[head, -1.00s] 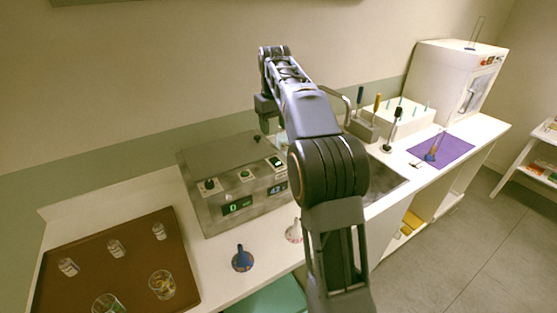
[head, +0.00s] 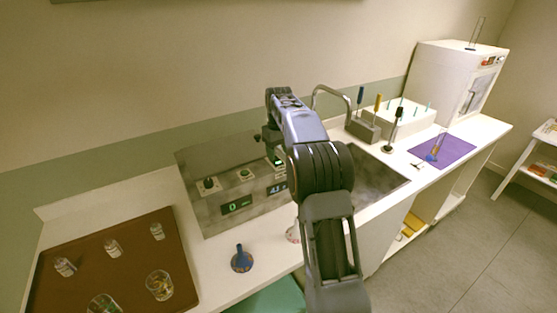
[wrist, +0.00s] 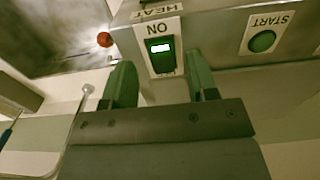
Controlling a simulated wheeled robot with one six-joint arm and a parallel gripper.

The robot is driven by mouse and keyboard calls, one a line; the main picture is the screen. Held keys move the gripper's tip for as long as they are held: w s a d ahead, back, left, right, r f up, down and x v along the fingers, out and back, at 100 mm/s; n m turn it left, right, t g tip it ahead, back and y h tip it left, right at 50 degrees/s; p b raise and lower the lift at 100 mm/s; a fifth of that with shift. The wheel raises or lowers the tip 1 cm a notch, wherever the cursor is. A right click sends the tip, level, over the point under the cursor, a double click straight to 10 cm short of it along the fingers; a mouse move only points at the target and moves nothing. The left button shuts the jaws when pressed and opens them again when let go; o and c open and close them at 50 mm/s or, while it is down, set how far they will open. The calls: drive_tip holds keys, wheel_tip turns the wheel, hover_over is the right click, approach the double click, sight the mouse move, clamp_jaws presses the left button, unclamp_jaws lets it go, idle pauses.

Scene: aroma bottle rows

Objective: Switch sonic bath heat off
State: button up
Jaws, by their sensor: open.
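The sonic bath (head: 215,215) is a grey metal box on the counter with a knob, a green start button (head: 245,173) and two lit displays on its sloped panel. In the wrist view the heat switch (wrist: 160,58) is a dark rocker with a lit green window, on a white plate marked ON, beside a HEAT label (wrist: 160,10). These labels appear upside down. My gripper (wrist: 158,62) is open and empty, its two green-grey fingers on either side of the switch's near end. Whether they touch the panel is unclear. The start button (wrist: 262,41) is right of the fingers.
A brown tray (head: 100,262) with several glass vessels lies left. The sink (head: 375,180) and its curved tap (head: 333,92) are right. A red round thing (wrist: 105,39) sits left of the switch.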

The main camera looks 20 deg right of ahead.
sight(279, 163)
drive_tip(key=shift+f, duration=1.5)
